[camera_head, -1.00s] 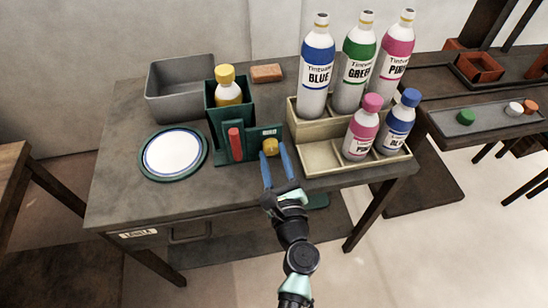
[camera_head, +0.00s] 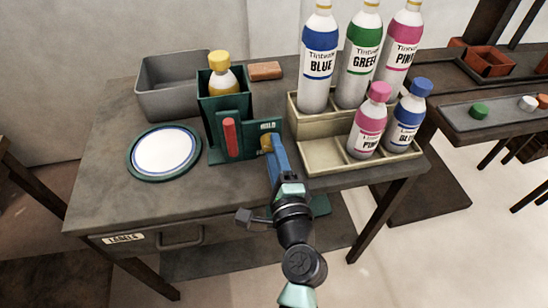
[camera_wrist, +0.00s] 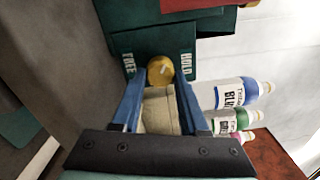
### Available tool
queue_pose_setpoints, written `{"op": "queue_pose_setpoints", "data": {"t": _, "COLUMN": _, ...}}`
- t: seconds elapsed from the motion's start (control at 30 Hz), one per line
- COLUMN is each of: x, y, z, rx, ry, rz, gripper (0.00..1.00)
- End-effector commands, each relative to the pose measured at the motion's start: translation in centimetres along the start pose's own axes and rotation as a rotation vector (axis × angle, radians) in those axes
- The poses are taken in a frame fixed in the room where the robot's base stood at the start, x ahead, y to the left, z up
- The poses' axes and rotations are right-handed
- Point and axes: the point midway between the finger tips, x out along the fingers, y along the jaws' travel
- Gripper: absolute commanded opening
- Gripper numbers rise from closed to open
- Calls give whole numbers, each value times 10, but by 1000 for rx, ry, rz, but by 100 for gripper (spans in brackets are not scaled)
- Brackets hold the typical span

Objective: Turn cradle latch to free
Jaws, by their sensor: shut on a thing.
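The cradle (camera_head: 220,108) is a dark green holder on the grey table, with a yellow-capped bottle (camera_head: 222,78) standing in it. Its latch is a round yellow knob (camera_head: 265,144) on the low green front plate, right of a red upright bar (camera_head: 231,137). In the wrist view the knob (camera_wrist: 160,70) sits between the words FREE on the left and HOLD on the right; a small pale mark shows on its HOLD side. My gripper (camera_head: 270,148) is at the knob, its blue fingers (camera_wrist: 158,84) shut on it from both sides. The finger contact is partly hidden.
A cream rack (camera_head: 325,158) with several dye bottles stands close right of my gripper. A white plate with a green rim (camera_head: 133,169) lies left of the cradle. A grey bin (camera_head: 150,93) and a brown block (camera_head: 265,71) are behind. The table front is clear.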

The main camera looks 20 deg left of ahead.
Motion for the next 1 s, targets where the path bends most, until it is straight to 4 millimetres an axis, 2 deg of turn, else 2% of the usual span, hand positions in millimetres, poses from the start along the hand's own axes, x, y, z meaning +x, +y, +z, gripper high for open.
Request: {"op": "queue_pose_setpoints", "data": {"t": 1.0, "x": 0, "y": 2, "z": 0, "rx": -966, "ry": 1, "rz": 0, "gripper": 0}}
